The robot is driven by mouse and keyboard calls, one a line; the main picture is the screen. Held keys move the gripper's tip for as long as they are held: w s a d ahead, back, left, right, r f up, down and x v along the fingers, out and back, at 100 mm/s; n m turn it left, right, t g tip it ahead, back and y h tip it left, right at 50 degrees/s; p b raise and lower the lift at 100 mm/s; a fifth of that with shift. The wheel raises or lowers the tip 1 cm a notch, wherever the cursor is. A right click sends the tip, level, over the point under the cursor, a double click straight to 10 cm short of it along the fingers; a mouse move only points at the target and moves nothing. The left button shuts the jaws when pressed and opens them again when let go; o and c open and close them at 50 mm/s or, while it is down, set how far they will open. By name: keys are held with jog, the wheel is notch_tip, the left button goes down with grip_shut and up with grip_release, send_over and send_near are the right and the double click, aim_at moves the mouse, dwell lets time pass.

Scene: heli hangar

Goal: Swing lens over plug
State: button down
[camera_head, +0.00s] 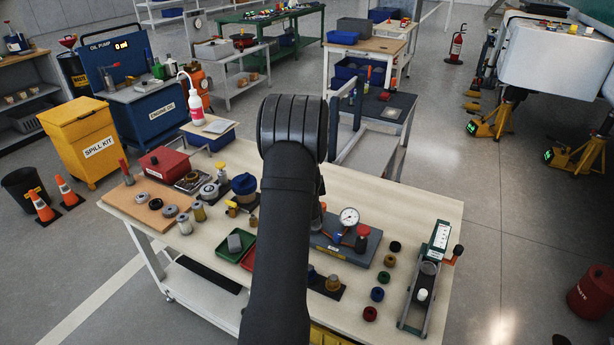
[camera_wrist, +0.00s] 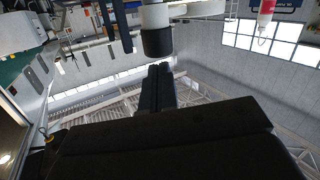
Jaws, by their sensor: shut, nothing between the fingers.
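My gripper (camera_wrist: 160,70) shows in the wrist view with its two dark fingers together and nothing between them. In the head view my black arm hides it. I cannot clearly pick out the lens or the plug. A long grey fixture (camera_head: 407,326) at the bench's right end carries a small white round piece (camera_head: 422,294).
The pale workbench (camera_head: 357,318) holds a dial gauge (camera_head: 349,217) on a grey-blue block, several coloured rings left of the fixture, and a red box (camera_head: 163,164). Green and red trays (camera_head: 233,246) lie left of my arm. The wrist view faces the ceiling and windows.

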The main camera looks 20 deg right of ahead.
jog(key=w+d+f+m+g+y, duration=0.15)
jog(key=w+d+g, duration=0.25)
jog(key=d+g, duration=0.7)
notch_tip(320, 180, up, 5)
jog(key=s+n+y, duration=0.2)
jog(key=y, duration=0.6)
jog(key=w+a+f, duration=0.5)
jog(key=a+f, duration=0.3)
jog(key=shift+w+t, duration=0.25)
jog(key=shift+t, duration=0.05)
